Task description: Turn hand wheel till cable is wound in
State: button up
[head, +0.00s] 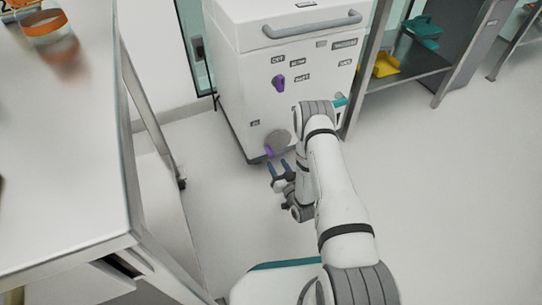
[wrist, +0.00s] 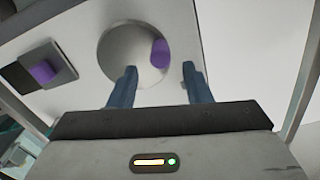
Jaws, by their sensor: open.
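The grey round hand wheel (head: 279,141) sits low on the front of a white machine (head: 235,75). It also shows in the wrist view (wrist: 120,48), with a purple knob (wrist: 159,52) on its right part. In the head view the knob (head: 269,151) is at the wheel's lower left edge. My gripper (head: 278,165) is open and empty, its two blue fingers pointing at the wheel. In the wrist view the gripper (wrist: 159,66) has the purple knob in line with the gap between its fingertips. Contact cannot be told. I cannot make out the cable.
A second purple knob (head: 279,83) is higher on the machine's front, among small labels. A grey bar handle (head: 312,25) crosses its top. A white table (head: 75,200) stands at left. A shelf (head: 405,68) with yellow and teal items stands at right. Open floor (head: 450,200) lies at right.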

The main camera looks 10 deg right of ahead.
aim_at(273, 157)
jog(key=b+x, duration=0.2)
jog(key=x, duration=0.4)
jog(key=shift+w+a, duration=0.1)
jog(key=shift+w, duration=0.2)
grip_shut()
